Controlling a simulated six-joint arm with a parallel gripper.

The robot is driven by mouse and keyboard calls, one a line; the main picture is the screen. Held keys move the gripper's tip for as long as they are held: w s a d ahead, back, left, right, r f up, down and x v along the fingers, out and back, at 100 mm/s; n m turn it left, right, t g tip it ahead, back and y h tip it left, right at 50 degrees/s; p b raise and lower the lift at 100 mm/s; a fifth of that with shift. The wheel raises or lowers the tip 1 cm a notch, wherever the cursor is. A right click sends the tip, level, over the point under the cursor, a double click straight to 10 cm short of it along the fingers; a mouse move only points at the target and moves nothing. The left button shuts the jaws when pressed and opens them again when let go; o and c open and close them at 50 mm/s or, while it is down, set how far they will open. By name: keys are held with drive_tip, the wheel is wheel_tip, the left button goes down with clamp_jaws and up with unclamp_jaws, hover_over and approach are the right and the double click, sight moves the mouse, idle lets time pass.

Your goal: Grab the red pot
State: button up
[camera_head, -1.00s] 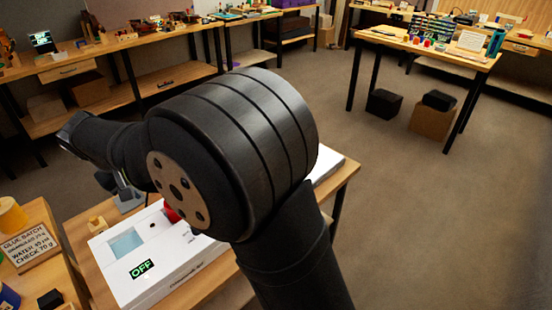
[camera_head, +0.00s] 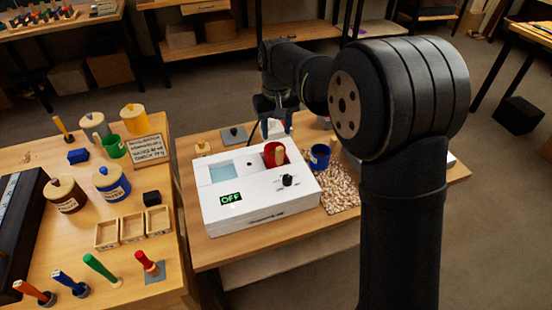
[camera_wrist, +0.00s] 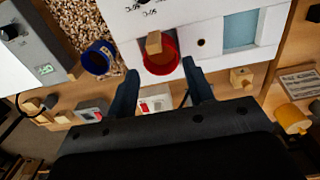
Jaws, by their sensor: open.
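The red pot (camera_head: 268,155) sits upright in the top of a white box (camera_head: 225,180) whose display reads OFF. A wooden piece (camera_head: 279,157) stands up at the pot's side, and something pale orange shows inside it. My gripper (camera_head: 277,128) is just behind and above the pot, pointing down, empty and open. In the wrist view the red pot (camera_wrist: 161,66) is ahead of my gripper (camera_wrist: 160,70), roughly centred between the two spread fingers. They do not appear to touch it. The pot's lower part is hidden in the box.
A blue cup (camera_head: 319,157) stands right of the pot by a bed of pellets (camera_head: 341,188). A black knob (camera_head: 288,180) is in front of it. The left table holds lidded jars, a green mug (camera_head: 113,147), small wooden trays and coloured-handled tools.

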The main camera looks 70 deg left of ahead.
sight(279, 156)
wheel_tip(279, 156, down, 6)
drive_tip(key=shift+r, duration=0.1)
drive_tip(key=f, duration=0.5)
drive_tip(key=shift+w+f, duration=0.1)
drive_tip(key=shift+w, duration=0.3)
clamp_jaws()
